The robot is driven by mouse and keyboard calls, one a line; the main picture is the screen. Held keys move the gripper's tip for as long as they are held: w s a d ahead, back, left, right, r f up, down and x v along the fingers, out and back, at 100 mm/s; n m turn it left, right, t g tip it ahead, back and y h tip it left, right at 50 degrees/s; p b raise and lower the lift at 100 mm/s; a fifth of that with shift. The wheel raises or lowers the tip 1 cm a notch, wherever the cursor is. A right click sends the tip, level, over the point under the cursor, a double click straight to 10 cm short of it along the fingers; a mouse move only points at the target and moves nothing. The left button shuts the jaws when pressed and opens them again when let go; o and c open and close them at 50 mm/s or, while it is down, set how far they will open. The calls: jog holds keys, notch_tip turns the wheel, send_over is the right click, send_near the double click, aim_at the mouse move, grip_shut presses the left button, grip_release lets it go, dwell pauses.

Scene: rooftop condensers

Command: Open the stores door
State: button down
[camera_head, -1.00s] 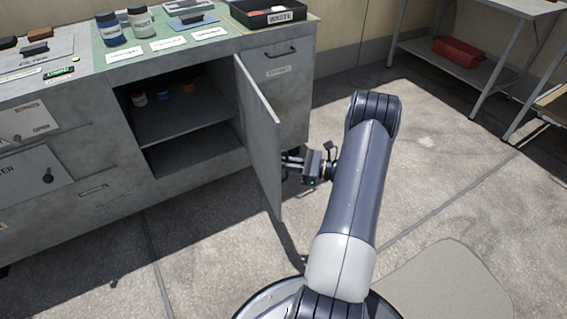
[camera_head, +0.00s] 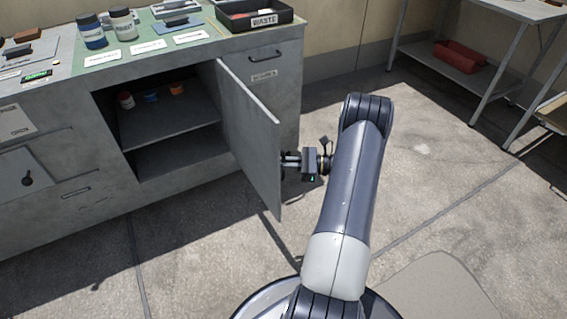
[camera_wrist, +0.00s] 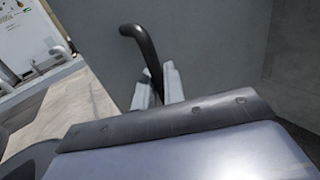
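The stores door (camera_head: 246,135) is a grey panel hinged at the right side of a cabinet opening (camera_head: 165,140). It stands well open, swung out toward me, with its inner face showing in the head view. My gripper (camera_head: 290,161) is at the outer face, near the free edge. In the wrist view, a dark curved handle (camera_wrist: 137,42) stands against the grey door face (camera_wrist: 215,60). My gripper's fingers (camera_wrist: 158,88) lie on both sides of the handle's lower part and appear closed on it. The exact contact is partly hidden.
Inside the cabinet are a shelf (camera_head: 170,125) and several small containers (camera_head: 151,96). The worktop holds bottles (camera_head: 123,24), labels and a black waste tray (camera_head: 255,17). A metal rack (camera_head: 470,75) with a red bin (camera_head: 460,56) stands back right. The floor right of my arm is clear.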

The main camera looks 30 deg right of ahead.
jog(key=c, duration=1.6)
grip_release()
jog(key=shift+c, duration=0.2)
jog(key=p+v, duration=0.2)
jog(key=v, duration=0.8)
jog(key=shift+s+d, duration=0.3)
jog(key=shift+a, duration=0.1)
jog(key=b+x, duration=0.2)
jog(key=x, duration=0.8)
jog(key=shift+w+a, duration=0.25)
jog(key=shift+w, duration=0.1)
jog(key=shift+a, duration=0.1)
